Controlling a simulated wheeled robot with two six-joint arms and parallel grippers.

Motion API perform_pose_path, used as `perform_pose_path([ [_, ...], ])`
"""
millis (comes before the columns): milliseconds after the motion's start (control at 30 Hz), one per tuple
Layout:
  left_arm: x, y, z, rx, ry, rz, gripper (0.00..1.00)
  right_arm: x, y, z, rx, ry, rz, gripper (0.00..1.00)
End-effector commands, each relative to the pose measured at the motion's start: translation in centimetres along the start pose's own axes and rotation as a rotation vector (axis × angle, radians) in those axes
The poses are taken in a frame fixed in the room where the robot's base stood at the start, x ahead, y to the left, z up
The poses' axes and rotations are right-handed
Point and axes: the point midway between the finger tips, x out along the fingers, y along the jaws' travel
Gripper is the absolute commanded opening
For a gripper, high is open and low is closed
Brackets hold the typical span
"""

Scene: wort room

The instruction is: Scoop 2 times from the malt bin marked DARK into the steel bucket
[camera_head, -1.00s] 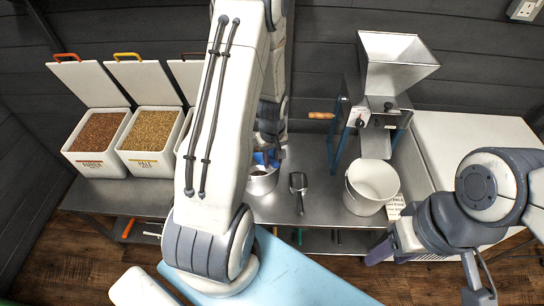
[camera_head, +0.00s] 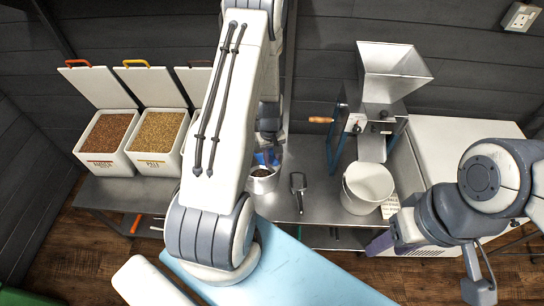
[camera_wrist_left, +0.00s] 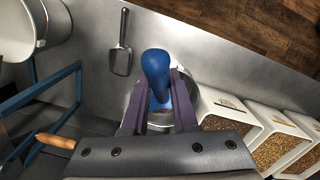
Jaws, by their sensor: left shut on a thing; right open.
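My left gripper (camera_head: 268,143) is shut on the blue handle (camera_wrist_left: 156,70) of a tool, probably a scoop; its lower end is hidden. The tool is over or inside a round steel bucket (camera_head: 262,186) with brown grain visible in it; I cannot tell whether they touch. The bucket also shows behind the fingers in the left wrist view. Bins marked AMBER (camera_head: 104,166) and PALE (camera_head: 150,164) stand open at left. My arm hides most of a third bin and its label; its darker grain (camera_wrist_left: 226,125) shows in the left wrist view. My right gripper (camera_head: 381,243) is open and empty.
A bare metal scoop (camera_head: 298,188) lies on the steel bench (camera_head: 318,170). A white bucket (camera_head: 367,190) stands right of it, below a grain mill (camera_head: 390,75) with a wooden crank handle (camera_head: 320,120). A white surface (camera_head: 455,135) is at right.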

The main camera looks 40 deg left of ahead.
Motion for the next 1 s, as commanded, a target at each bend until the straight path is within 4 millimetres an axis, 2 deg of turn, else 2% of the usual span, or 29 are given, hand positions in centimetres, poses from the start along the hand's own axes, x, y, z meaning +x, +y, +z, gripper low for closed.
perform_pose_path([
  [33, -0.3, 0.0, -0.1, -0.002, -0.008, 0.0, 0.0, -0.6, -0.1, 0.0, 0.0, 0.0, 0.0, 0.5],
  [500, -2.7, 0.0, -2.5, -0.003, -0.201, 0.002, 0.0, -1.5, -0.1, -0.1, 0.001, 0.0, 0.0, 0.5],
  [1000, -3.8, 0.0, -5.1, -0.002, -0.371, 0.001, 0.0, -1.0, -0.1, -0.1, 0.001, 0.0, 0.0, 0.5],
])
